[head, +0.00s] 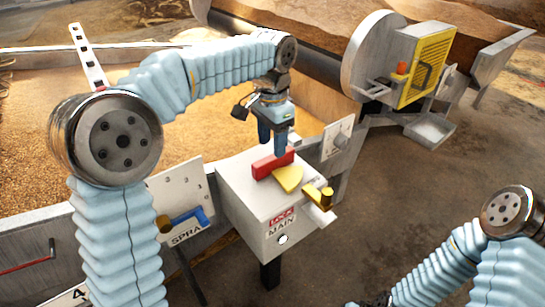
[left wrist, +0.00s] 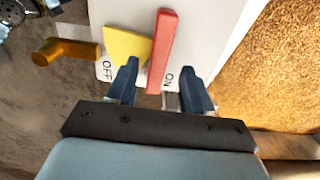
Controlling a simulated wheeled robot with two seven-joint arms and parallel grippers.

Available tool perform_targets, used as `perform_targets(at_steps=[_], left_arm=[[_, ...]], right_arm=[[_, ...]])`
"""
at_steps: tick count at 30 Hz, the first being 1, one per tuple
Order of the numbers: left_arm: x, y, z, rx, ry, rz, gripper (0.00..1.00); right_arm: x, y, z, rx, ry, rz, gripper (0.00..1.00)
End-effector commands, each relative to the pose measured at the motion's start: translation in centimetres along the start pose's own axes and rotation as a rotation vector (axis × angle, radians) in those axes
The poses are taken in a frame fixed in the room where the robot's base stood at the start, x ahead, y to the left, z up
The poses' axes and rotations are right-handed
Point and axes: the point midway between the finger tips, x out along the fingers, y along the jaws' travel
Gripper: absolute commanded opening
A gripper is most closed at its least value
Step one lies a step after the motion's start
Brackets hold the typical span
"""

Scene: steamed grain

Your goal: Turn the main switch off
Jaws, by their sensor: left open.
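The main switch is a red lever (head: 273,164) on top of a white box (head: 262,211) marked MAIN. In the left wrist view the red lever (left wrist: 162,50) has its near end by the ON label (left wrist: 169,80). The OFF label (left wrist: 107,70) is to its left, past a yellow plate (left wrist: 127,45), which also shows in the head view (head: 288,179). My left gripper (head: 272,141) is open just above the box. In the left wrist view its fingertips (left wrist: 158,68) lie on either side of the lever's near end; contact is unclear.
A yellow-brown knob (head: 325,194) sticks out at the box's right edge; it also shows in the left wrist view (left wrist: 66,50). A panel with a blue lever (head: 188,218) stands left of the box. A grain bed (head: 30,140) lies behind.

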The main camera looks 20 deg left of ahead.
Motion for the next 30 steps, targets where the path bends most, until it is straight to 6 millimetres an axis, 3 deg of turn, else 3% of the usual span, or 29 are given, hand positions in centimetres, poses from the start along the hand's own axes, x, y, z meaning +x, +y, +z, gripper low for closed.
perform_targets(at_steps=[3,7,19,27,30], left_arm=[[2.4,0.0,0.1,0.0,-0.003,0.001,0.51],[4.0,0.0,0.0,0.0,-0.001,0.0,0.51],[4.8,0.0,0.0,0.0,0.0,0.0,0.51],[4.8,0.0,0.0,0.0,0.0,0.0,0.1],[4.8,0.0,0.0,0.0,0.0,0.0,0.0]], right_arm=[[0.4,0.2,0.0,0.001,0.001,0.001,0.43],[0.5,0.2,0.0,0.001,0.001,0.001,0.43],[0.5,0.2,0.0,0.001,0.001,0.001,0.43],[0.5,0.2,0.0,0.001,0.001,0.001,0.43],[0.5,0.2,0.0,0.001,0.001,0.001,0.43]])
